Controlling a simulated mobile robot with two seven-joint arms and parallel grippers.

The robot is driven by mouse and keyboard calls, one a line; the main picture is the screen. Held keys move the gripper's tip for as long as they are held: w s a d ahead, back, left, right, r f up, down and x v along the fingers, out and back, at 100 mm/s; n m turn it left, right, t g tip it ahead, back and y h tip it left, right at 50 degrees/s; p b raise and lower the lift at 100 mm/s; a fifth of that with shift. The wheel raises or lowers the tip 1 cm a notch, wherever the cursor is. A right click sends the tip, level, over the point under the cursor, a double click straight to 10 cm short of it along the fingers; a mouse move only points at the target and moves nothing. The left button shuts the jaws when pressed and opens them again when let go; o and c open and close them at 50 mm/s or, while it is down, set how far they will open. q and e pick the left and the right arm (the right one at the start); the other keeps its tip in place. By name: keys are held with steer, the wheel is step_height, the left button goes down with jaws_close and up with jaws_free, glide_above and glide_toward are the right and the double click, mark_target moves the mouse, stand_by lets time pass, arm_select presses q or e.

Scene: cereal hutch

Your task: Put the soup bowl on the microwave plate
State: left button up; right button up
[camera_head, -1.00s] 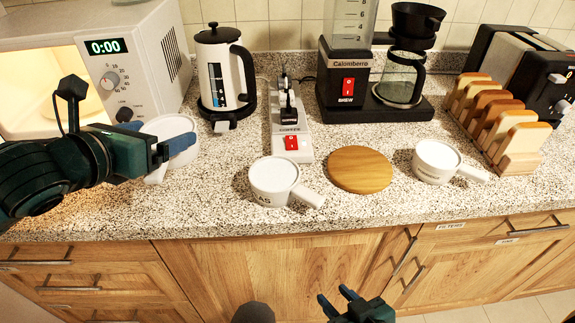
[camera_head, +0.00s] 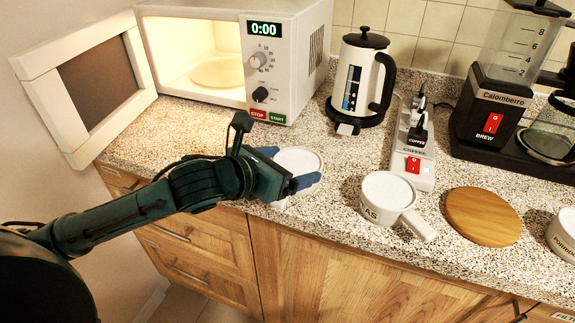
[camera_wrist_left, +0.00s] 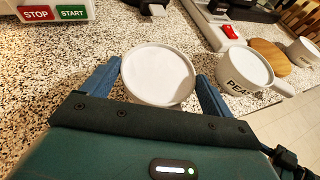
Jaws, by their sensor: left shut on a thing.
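The soup bowl, a round white bowl (camera_head: 300,158), stands on the counter in front of the microwave. It also shows in the left wrist view (camera_wrist_left: 158,73). My left gripper (camera_head: 287,168) is shut on it, with one blue finger on each side, as the left wrist view (camera_wrist_left: 155,87) shows. The arm and gripper hide part of the bowl in the head view. The microwave plate (camera_head: 217,72) is a pale round disc inside the lit, open microwave (camera_head: 288,60), behind and to the left of the bowl. My right gripper is out of view.
The microwave door (camera_head: 52,102) stands open at the left. A white kettle (camera_head: 352,75), a power strip (camera_head: 413,170), a white handled bowl with lettering (camera_head: 388,190), a wooden disc (camera_head: 482,217) and a coffee maker (camera_head: 492,100) stand to the right. Counter before the microwave is clear.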

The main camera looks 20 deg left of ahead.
arm_select(q)
steer(key=shift+r, duration=0.1)
steer(key=o, duration=1.1)
steer(key=shift+f, duration=0.2)
